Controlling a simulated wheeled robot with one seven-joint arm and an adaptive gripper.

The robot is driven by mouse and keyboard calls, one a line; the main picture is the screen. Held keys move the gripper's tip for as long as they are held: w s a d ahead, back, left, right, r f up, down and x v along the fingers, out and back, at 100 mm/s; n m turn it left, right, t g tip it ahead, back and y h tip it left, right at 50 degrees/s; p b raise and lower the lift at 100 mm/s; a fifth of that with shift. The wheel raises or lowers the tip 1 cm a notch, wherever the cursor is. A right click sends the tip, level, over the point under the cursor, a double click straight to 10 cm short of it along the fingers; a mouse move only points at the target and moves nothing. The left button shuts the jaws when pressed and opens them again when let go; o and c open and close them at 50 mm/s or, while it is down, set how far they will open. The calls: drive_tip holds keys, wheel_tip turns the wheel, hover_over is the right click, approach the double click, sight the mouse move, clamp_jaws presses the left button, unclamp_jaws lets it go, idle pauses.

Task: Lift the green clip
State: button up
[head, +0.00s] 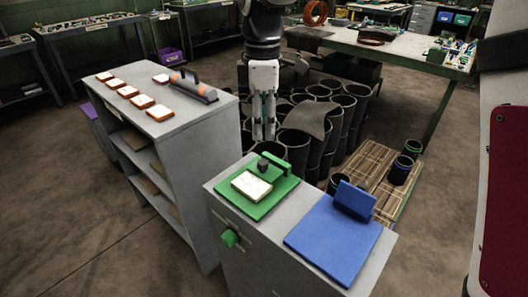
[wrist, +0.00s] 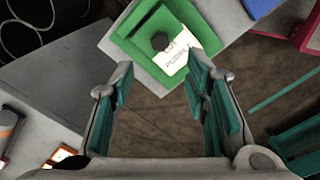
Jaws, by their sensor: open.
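The green clip (head: 276,162) is a bar standing at the back edge of a green board (head: 258,205) on the grey cabinet. A dark knob (head: 263,164) sits beside it, and a white card (head: 251,186) lies on the board. My gripper (head: 264,134) hangs pointing down behind the cabinet, apart from the clip. In the wrist view my gripper (wrist: 160,78) is open and empty. The green board (wrist: 135,50) shows beyond the fingertips there, with the dark knob (wrist: 160,41) and lettered card (wrist: 176,58).
A blue board (head: 330,245) with an upright blue block (head: 355,199) lies to the right on the same cabinet. A grey shelf unit (head: 170,128) with orange-edged tiles stands left. Dark tubes (head: 298,140) crowd the floor behind. A green knob (head: 229,238) protrudes from the cabinet front.

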sight(263, 162)
wheel_tip(263, 162, down, 10)
drive_tip(key=shift+f, duration=0.15)
idle(0.3)
clamp_jaws()
